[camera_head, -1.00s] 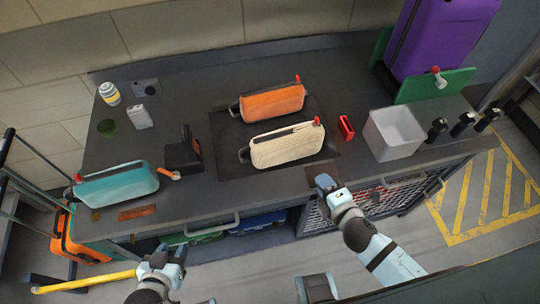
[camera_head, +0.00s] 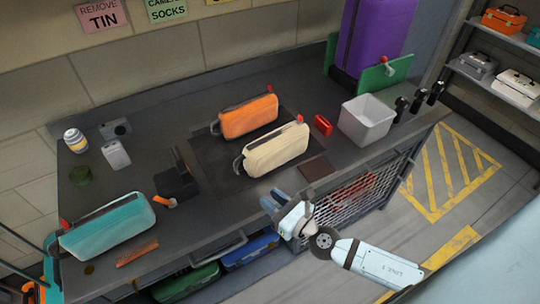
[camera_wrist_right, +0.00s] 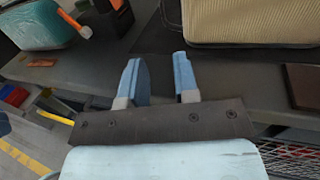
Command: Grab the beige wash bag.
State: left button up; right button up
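The beige wash bag (camera_head: 275,150) lies on the dark mat on the worktop, just in front of an orange bag (camera_head: 248,117). It has a dark zip, a red tab at its right end and a dark loop at its left end. My right gripper (camera_head: 273,200) is at the front edge of the worktop, a little in front of the beige bag and apart from it. In the right wrist view its two blue fingers (camera_wrist_right: 158,78) are spread with nothing between them, and the beige bag (camera_wrist_right: 250,22) stands beyond them to the right. My left gripper is out of view.
A teal bag (camera_head: 108,226) lies at the left, near a black holder (camera_head: 177,182). A dark brown flat piece (camera_head: 314,168), a red item (camera_head: 323,124) and a white bin (camera_head: 367,120) are right of the beige bag. Black knobs (camera_head: 418,100) line the right edge.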

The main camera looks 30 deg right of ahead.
jog(key=p, duration=0.2)
send_near(237, 170)
jog(key=x, duration=0.3)
jog(key=shift+w+a+r, duration=0.1)
jog(key=shift+w+a, duration=0.05)
jog(key=shift+w, duration=0.1)
jog(key=shift+f+x, duration=0.1)
jog(key=shift+x, duration=1.5)
jog(key=shift+f+x, duration=0.15)
jog(key=shift+x, duration=1.4)
jog(key=shift+r, duration=0.1)
grip_shut()
